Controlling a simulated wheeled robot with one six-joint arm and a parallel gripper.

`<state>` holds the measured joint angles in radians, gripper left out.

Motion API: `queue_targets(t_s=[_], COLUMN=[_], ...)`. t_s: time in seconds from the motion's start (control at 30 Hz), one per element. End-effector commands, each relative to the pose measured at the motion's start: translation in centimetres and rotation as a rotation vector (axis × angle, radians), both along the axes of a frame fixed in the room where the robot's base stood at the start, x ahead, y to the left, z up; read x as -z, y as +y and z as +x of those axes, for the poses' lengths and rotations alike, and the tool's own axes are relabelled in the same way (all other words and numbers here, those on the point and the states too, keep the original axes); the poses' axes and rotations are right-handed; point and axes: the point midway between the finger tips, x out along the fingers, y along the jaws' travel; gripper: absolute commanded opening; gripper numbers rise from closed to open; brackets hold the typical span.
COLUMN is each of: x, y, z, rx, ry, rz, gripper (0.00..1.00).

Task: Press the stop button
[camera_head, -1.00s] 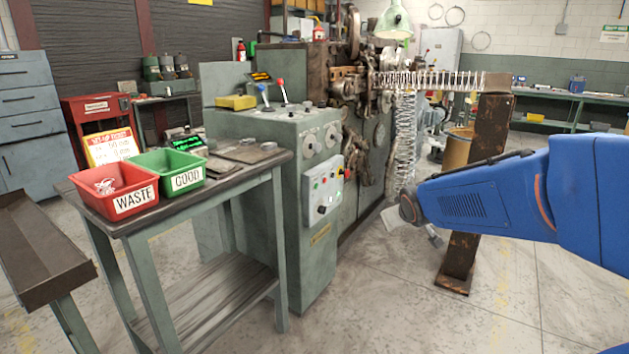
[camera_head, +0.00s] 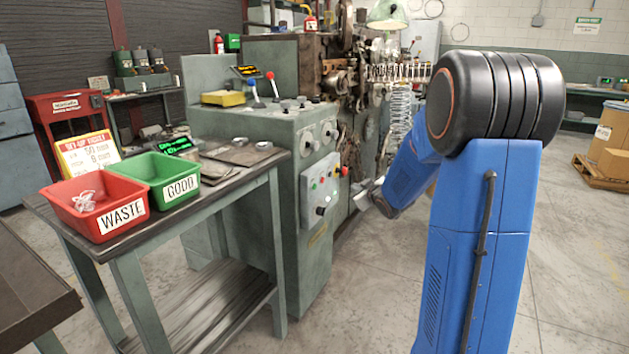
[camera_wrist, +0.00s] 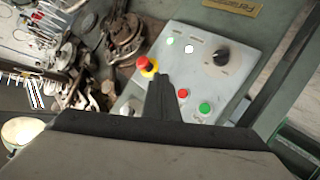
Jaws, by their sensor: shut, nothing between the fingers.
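The control panel (camera_head: 321,190) is on the front of the green-grey machine, and it fills the upper right of the wrist view (camera_wrist: 240,85). On it are a red mushroom button with a yellow collar (camera_wrist: 147,65), a flat red button (camera_wrist: 182,93) and a green button (camera_wrist: 205,107). The pictures do not show which one is labelled stop. My gripper (camera_wrist: 160,80) is shut and empty, its dark fingers in front of the panel between the mushroom button and the flat red button. I cannot tell whether it touches the panel.
A black knob (camera_wrist: 221,57) and small white and green lamps share the panel. A bench with a red WASTE bin (camera_head: 97,205) and a green GOOD bin (camera_head: 163,175) stands left of the machine. Springs (camera_head: 400,72) are behind my arm.

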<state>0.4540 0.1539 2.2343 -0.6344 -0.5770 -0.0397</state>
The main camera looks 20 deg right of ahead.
Motion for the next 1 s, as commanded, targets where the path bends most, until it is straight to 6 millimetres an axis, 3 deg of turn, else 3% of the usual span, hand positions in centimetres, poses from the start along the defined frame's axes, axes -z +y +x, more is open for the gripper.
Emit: queue_targets(t_s=[0.57,1.0], x=[0.5,0.5], y=[-0.4,2.2], z=[0.7,3.9], rx=[-0.016,-0.018], ry=[-0.017,-0.016], rz=[-0.002,-0.001], gripper=[0.0,0.0])
